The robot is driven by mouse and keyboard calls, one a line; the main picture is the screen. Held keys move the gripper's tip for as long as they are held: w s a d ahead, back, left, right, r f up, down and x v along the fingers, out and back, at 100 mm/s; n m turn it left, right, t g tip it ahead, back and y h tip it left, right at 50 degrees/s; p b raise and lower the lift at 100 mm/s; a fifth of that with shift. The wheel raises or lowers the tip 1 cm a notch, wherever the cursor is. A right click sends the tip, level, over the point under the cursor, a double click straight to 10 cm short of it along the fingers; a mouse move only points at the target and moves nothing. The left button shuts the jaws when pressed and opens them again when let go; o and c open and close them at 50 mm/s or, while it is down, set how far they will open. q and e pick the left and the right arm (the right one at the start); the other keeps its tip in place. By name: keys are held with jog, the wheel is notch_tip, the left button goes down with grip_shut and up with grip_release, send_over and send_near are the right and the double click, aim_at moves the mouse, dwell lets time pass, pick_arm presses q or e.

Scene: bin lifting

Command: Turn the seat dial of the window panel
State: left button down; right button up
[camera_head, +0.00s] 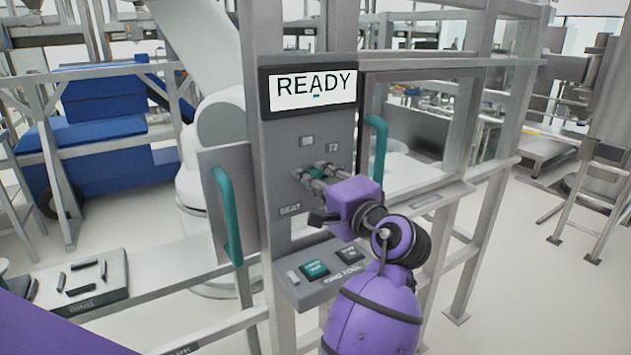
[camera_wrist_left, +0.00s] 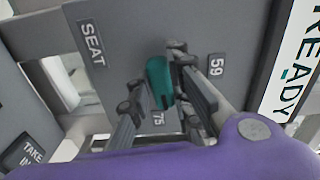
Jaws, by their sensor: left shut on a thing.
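The seat dial is a small teal knob (camera_head: 318,173) on the grey window panel (camera_head: 285,150), above the SEAT label (camera_head: 290,209). In the left wrist view the teal dial (camera_wrist_left: 160,82) sits between the two fingers. My left gripper (camera_head: 320,174) reaches the panel from the front right and is shut on the dial, one finger on each side. The fingers and purple wrist hide part of the dial in the head view. A display (camera_head: 313,88) above reads READY. My right gripper does not show in either view.
A button box (camera_head: 318,268) with a teal button juts out below the dial, close to my wrist. Teal handles (camera_head: 228,215) (camera_head: 376,147) stand left and right of the panel. A tray with dark pieces (camera_head: 85,283) is at the lower left.

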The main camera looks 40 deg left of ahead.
pick_arm(q)
jog(key=n+b, duration=0.2)
jog(key=n, duration=0.3)
jog(key=n+b, duration=0.3)
jog(key=n, duration=0.3)
jog(key=n+b, duration=0.3)
jog(key=n, duration=0.2)
jog(key=shift+w+d+f+n, duration=0.1)
jog(key=shift+w+f+n, duration=0.15)
jog(key=shift+n, duration=0.05)
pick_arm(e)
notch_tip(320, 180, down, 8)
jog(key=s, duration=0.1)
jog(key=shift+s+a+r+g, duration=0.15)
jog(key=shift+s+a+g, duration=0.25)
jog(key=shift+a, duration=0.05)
pick_arm(q)
jog(key=shift+b, duration=0.3)
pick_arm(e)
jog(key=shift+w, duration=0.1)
pick_arm(q)
jog(key=shift+r, duration=0.1)
jog(key=c, duration=1.6)
grip_release()
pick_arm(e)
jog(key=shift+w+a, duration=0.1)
pick_arm(q)
jog(key=shift+d, duration=0.1)
jog(key=v, duration=1.2)
jog(key=shift+s, duration=0.1)
